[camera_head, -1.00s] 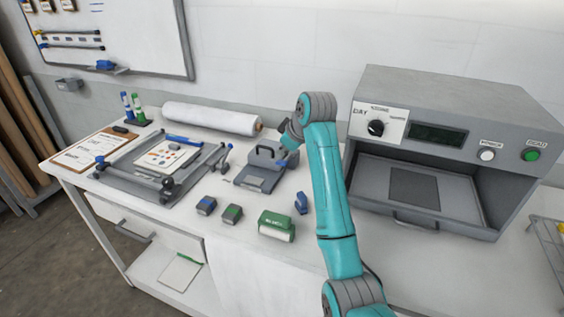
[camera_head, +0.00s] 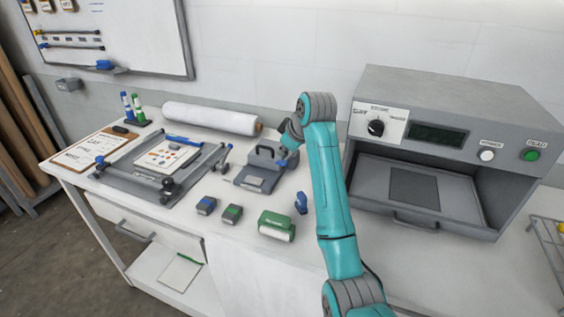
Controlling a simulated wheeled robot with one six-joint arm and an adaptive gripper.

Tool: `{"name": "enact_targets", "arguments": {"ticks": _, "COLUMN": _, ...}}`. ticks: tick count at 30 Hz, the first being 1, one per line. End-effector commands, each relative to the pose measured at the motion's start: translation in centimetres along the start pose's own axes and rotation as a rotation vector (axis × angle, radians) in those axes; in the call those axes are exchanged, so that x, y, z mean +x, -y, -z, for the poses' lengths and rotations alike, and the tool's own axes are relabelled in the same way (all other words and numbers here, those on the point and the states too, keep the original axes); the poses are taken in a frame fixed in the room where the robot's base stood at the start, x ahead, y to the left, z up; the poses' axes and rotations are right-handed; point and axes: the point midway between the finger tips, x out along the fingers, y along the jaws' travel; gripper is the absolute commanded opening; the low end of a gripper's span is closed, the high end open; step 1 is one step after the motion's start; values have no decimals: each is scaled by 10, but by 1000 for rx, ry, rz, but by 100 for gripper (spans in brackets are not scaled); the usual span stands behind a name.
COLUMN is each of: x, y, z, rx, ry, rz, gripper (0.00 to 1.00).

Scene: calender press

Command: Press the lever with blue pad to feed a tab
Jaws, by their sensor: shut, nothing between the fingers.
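A grey press-like device (camera_head: 254,181) stands on the bench left of my arm, with a dark raised handle or frame at its back. A small blue patch (camera_head: 283,154) shows at its right side, close to my wrist; it may be the lever's blue pad, but the lever itself is not clear. My gripper (camera_head: 287,151) is at the back right of this device, small and largely hidden by my wrist. It is shut and holds nothing. Whether it touches the lever cannot be told.
Blue (camera_head: 206,205) and grey-green (camera_head: 232,213) small blocks, a green roller-like item (camera_head: 276,226) and a blue item (camera_head: 301,203) lie in front. A frame with a printed sheet (camera_head: 168,155) is left, a white roll (camera_head: 210,118) behind. A large grey machine (camera_head: 455,110) stands right.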

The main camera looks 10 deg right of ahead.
Motion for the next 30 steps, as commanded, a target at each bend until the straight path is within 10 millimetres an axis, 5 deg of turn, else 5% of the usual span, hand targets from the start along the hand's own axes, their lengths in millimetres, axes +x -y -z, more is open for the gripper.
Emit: {"name": "enact_targets", "arguments": {"ticks": 30, "x": 8, "y": 6, "z": -6, "rx": 0, "ry": 0, "rz": 0, "gripper": 0}}
